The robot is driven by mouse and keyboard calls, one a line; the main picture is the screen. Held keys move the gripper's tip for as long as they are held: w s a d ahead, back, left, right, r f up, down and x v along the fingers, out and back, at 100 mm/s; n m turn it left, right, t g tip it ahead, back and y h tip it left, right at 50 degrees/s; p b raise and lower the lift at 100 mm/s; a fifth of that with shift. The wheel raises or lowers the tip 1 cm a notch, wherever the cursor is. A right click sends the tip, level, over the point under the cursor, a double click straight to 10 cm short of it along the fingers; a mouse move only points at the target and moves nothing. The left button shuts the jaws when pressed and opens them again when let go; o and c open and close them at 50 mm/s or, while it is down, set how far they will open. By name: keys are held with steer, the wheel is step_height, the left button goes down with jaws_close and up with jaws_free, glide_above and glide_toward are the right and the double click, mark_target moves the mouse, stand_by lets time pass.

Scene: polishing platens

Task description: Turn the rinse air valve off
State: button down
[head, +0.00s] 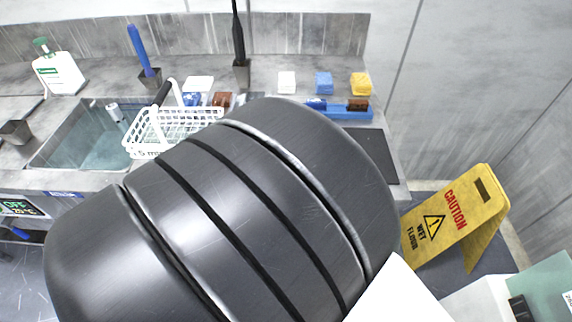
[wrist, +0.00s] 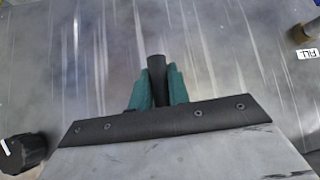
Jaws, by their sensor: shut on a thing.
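In the wrist view my gripper (wrist: 158,92) has two teal fingers. They are closed around a dark, rounded handle (wrist: 156,66) that stands up between them in front of a streaked grey metal surface. No label shows on this handle, so I cannot tell from the picture that it is the rinse air valve. Its lower part is hidden by the fingers and the dark gripper plate. In the head view my own dark arm fills the middle and hides the gripper and the handle.
In the wrist view a black knob (wrist: 24,154) is at lower left and a brass fitting (wrist: 304,33) is by a FILL label. The head view shows a sink (head: 85,150), a white basket (head: 150,138), an OFF display (head: 18,207) and a yellow caution sign (head: 455,217).

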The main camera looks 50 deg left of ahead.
steer(key=shift+s+a+r, duration=0.1)
steer(key=shift+s+a, duration=0.05)
steer(key=shift+s, duration=0.05)
stand_by(0.3)
steer(key=c, duration=1.3)
jaws_free()
steer(key=shift+w, duration=0.1)
